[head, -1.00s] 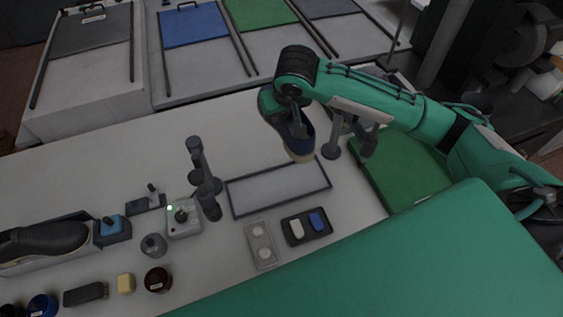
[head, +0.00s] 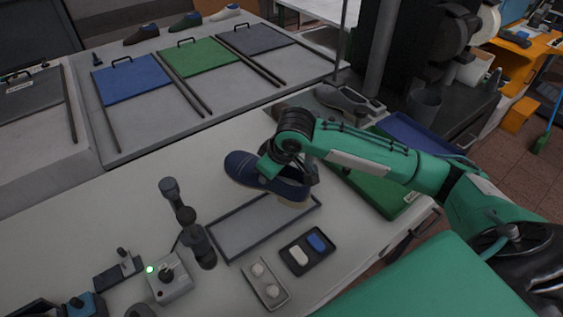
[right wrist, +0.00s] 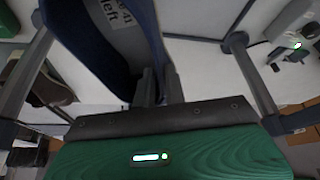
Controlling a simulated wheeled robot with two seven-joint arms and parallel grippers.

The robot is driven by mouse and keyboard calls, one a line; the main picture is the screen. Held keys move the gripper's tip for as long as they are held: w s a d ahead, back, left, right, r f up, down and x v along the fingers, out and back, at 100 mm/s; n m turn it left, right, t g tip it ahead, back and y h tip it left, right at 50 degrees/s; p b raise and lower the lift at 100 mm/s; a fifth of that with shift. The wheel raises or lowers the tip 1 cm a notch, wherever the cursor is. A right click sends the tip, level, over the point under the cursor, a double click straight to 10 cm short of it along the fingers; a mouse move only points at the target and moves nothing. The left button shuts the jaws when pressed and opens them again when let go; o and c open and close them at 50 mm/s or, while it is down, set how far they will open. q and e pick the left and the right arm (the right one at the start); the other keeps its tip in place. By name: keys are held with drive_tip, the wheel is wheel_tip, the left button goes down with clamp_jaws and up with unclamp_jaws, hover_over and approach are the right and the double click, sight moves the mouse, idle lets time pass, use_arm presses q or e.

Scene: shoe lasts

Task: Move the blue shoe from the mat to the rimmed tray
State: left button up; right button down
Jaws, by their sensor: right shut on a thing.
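The blue shoe (head: 240,167), dark navy with a pale sole, is held by my right gripper (head: 300,178) above the rimmed tray (head: 214,258). The tray is a flat grey rectangle with a dark raised rim, and its inside looks empty. The shoe's toe points left, and it looks clear of the tray, though the exact gap is hard to judge. In the right wrist view my gripper fingers (right wrist: 158,85) close on the wall of the blue shoe (right wrist: 80,45), whose inside label reads "41 left". My left gripper is out of view.
A small dark tray (head: 307,252) with a white and a blue piece and a grey holder (head: 265,284) lie in front of the rimmed tray. A dark post (head: 184,214) stands at its left.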

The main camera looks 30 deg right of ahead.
sight(279, 177)
drive_tip(key=n+p, duration=0.1)
drive_tip(key=n, duration=0.1)
drive_tip(key=r+n+g+y+p, duration=0.1)
drive_tip(key=n+p, duration=0.1)
drive_tip(key=shift+a+r+n, duration=0.2)
drive_tip(key=shift+n, duration=0.2)
drive_tip(key=n+g+p, duration=0.1)
drive_tip(key=n, duration=0.1)
drive_tip(key=s+d+r+n+y+p, duration=0.1)
drive_tip(key=n, duration=0.1)
drive_tip(key=s+r+n+g+p, duration=0.1)
drive_tip(key=n+p, duration=0.1)
drive_tip(key=shift+s+d+r+g, duration=0.1)
drive_tip(key=shift+d+g, duration=0.15)
drive_tip(key=shift+g, duration=0.05)
drive_tip(key=shift+s+r+n+g+p, duration=0.1)
drive_tip(key=shift+r+n+g+p, duration=0.15)
drive_tip(key=shift+n, duration=0.25)
drive_tip(key=shift+n+g+p, duration=0.15)
drive_tip(key=shift+n+p, duration=0.15)
drive_tip(key=shift+n, duration=0.2)
drive_tip(key=shift+s+d+n, duration=0.1)
drive_tip(key=shift+s+n, duration=0.1)
drive_tip(key=shift+n, duration=0.3)
wheel_tip(279, 177, down, 3)
drive_tip(key=b, duration=0.3)
drive_tip(key=shift+d+f+b, duration=0.1)
drive_tip(key=shift+b, duration=0.2)
drive_tip(key=shift+f+b, duration=1.6)
drive_tip(key=shift+f, duration=3)
